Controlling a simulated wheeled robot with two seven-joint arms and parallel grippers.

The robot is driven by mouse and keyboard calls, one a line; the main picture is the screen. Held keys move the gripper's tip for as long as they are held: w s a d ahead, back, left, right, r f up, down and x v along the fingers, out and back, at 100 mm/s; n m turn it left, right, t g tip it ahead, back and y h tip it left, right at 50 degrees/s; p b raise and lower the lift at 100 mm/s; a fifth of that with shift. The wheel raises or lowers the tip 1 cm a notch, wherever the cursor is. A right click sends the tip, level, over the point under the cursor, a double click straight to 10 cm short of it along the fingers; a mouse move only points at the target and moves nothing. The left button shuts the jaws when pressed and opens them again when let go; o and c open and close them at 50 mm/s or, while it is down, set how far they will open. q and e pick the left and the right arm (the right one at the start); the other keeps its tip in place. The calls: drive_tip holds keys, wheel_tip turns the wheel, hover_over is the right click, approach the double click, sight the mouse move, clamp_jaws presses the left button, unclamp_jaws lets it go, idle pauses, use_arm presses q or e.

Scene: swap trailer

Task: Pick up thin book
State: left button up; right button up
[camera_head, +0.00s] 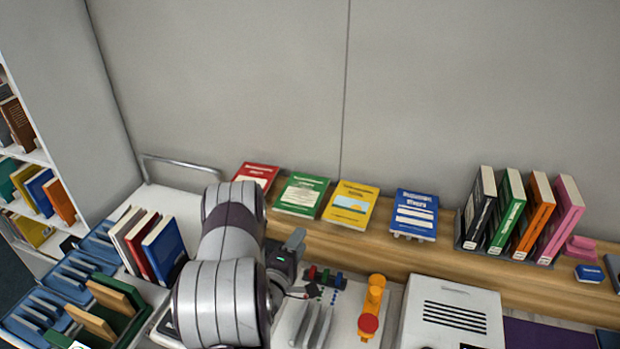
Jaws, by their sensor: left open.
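Several thin books lie flat in a row on the wooden shelf: a red book (256,175), a green book (302,194), a yellow book (351,204) and a blue book (414,214). I cannot tell which is the thin book of the task. My left gripper (300,267) is open, with nothing seen between its fingers. It is in front of and below the green and yellow books, apart from them. My left arm covers part of the counter and comes close to the red book. My right gripper is not in view.
Upright books (508,212) stand in a dark holder at the right. A white box with slots (452,312) and an orange-yellow tool (372,304) are in front of the shelf. Blue racks (72,280) and upright books (148,243) are at the left. A grey wall closes the back.

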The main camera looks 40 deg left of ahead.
sight(316, 208)
use_arm(q)
drive_tip(key=x, duration=0.3)
drive_tip(key=p+x, duration=0.1)
drive_tip(key=x, duration=0.3)
drive_tip(key=shift+s+a+r, duration=0.1)
drive_tip(key=shift+a, duration=0.1)
drive_tip(key=p+x, duration=0.1)
drive_tip(key=x, duration=0.3)
drive_tip(key=shift+w+r, duration=0.15)
drive_tip(key=shift+w, duration=0.2)
drive_tip(key=shift+w+a, duration=0.15)
drive_tip(key=shift+w, duration=0.3)
drive_tip(key=shift+s, duration=0.1)
clamp_jaws()
